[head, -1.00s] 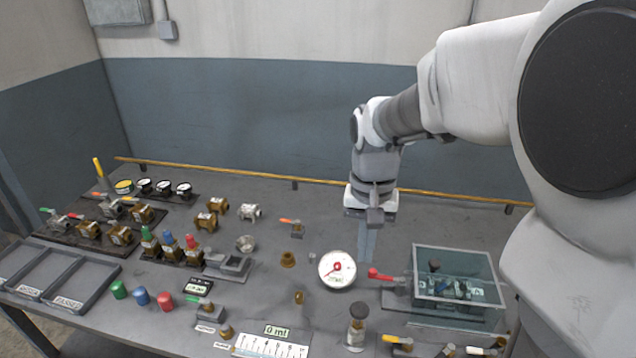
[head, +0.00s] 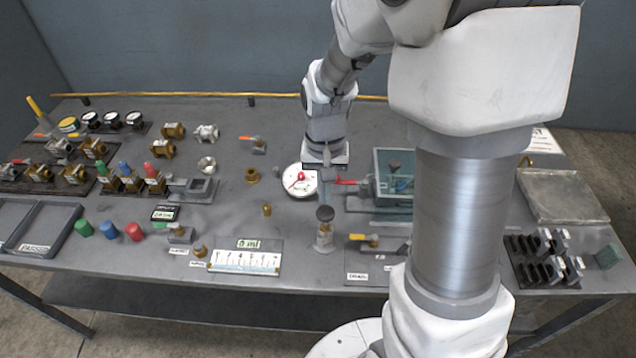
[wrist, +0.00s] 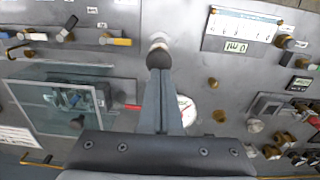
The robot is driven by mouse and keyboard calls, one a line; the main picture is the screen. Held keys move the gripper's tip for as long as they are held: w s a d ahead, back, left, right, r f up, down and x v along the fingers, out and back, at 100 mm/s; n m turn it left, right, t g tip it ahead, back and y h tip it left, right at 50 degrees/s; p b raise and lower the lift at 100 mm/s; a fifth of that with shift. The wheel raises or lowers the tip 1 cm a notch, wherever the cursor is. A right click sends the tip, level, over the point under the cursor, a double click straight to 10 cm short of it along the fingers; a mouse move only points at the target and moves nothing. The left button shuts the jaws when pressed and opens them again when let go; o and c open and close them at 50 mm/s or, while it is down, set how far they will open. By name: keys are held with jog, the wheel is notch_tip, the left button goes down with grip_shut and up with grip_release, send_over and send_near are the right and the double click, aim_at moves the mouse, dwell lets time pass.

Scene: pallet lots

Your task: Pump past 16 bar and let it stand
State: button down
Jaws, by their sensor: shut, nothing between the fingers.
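The pump (head: 324,238) is a pale upright post with a round black knob on top, near the front middle of the bench. The knob (wrist: 158,58) also shows in the wrist view, just beyond my fingertips. My gripper (head: 325,176) is shut and empty, pointing down behind the pump. In the wrist view my gripper (wrist: 161,80) seems close to the knob; I cannot tell whether they touch. The round white gauge (head: 299,181) with a red needle lies left of my gripper, partly covered by it in the wrist view (wrist: 187,110). Its reading is too small to tell.
A red-handled valve (head: 345,182) and a clear-sided box (head: 400,178) stand right of the gripper. A yellow-handled valve (head: 362,238) stands right of the pump. Several fittings fill the left side.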

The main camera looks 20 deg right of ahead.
aim_at(325, 212)
jog(key=shift+f, duration=1.5)
notch_tip(325, 212, down, 4)
jog(key=b, duration=0.3)
jog(key=shift+r, duration=0.15)
jog(key=shift+s, duration=0.15)
jog(key=shift+r, duration=0.1)
jog(key=shift+r+p, duration=0.25)
jog(key=shift+p, duration=0.2)
notch_tip(325, 212, up, 14)
jog(key=p, duration=0.3)
jog(key=shift+w, duration=0.2)
